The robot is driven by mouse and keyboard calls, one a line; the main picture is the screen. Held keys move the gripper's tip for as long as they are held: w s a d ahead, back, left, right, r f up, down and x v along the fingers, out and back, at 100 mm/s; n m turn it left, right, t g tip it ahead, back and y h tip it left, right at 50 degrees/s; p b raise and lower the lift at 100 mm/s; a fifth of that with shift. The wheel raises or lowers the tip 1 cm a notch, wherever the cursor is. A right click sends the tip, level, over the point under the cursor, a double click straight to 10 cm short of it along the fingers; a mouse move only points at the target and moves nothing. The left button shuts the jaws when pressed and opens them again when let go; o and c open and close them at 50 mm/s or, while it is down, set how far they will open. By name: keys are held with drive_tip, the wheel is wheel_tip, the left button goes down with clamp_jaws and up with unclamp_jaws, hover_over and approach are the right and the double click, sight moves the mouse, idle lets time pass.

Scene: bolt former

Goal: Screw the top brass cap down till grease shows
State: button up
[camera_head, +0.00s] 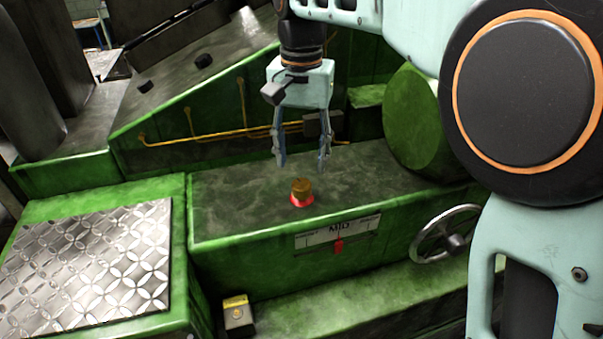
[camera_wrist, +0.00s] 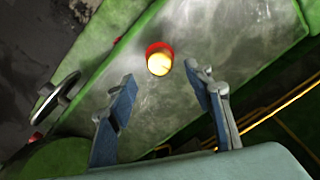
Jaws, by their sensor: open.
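A brass cap (camera_head: 302,187) stands upright on a red base (camera_head: 303,201) on the grey top of the green machine block. In the wrist view the cap (camera_wrist: 159,64) shows as a bright yellow disc with the red base (camera_wrist: 158,48) around it. My gripper (camera_head: 302,168) hangs above the cap, fingers pointing down and spread apart. In the wrist view the open fingers (camera_wrist: 168,88) stand either side of the space just short of the cap, touching nothing. I see no grease at the cap.
A handwheel (camera_head: 446,233) and a "MID" scale plate (camera_head: 338,230) with a red pointer are on the block's front. Yellow pipes (camera_head: 220,134) run behind. A small box with a brass piece (camera_head: 237,313) sits lower left, near a diamond-plate step (camera_head: 95,262).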

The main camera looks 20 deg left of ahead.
sight(302, 183)
wheel_tip(302, 183, up, 6)
drive_tip(key=shift+f, duration=0.1)
idle(0.5)
